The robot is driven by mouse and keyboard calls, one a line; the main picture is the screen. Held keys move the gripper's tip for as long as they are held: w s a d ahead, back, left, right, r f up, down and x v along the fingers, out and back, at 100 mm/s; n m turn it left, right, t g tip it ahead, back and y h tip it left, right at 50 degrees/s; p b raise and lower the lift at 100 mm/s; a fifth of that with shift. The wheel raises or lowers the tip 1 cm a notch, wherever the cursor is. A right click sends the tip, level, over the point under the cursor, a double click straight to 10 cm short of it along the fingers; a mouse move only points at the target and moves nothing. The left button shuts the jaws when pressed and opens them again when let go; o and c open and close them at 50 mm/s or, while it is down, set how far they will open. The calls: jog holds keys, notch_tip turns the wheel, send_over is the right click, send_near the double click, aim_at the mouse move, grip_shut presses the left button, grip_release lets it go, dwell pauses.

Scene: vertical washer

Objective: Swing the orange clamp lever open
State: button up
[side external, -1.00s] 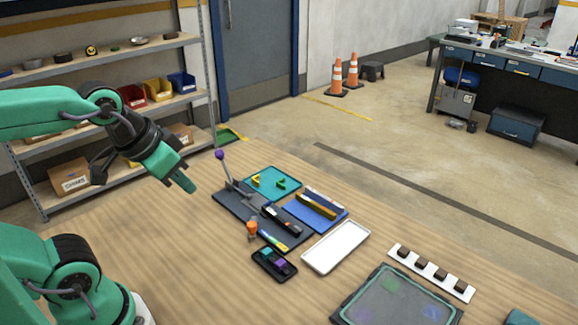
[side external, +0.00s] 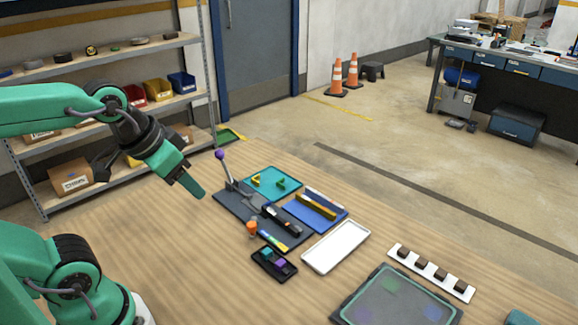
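The orange clamp lever (side external: 252,228) is a small orange piece at the near left edge of a dark fixture plate (side external: 228,205). Its exact angle is too small to tell. A grey lever with a purple ball knob (side external: 220,155) stands up from the back left of the same plate. My gripper (side external: 196,191) hangs in the air left of the plate, pointing down and right, apart from everything. Its green fingers overlap in this view, so I cannot see whether there is a gap. Nothing shows held in it.
A teal tray (side external: 290,194), a blue tray (side external: 304,223), a white tray (side external: 336,247) and a black tray with coloured blocks (side external: 274,263) crowd around the plate. A white strip with dark blocks (side external: 432,271) and a glassy panel (side external: 390,302) lie right.

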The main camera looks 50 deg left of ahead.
jog(key=w, duration=0.1)
jog(key=m+g, duration=0.5)
send_over(251, 224)
jog(key=shift+f, duration=6.3)
jog(key=shift+f, duration=0.1)
jog(key=shift+f, duration=3.8)
jog(key=shift+c, duration=0.3)
grip_shut()
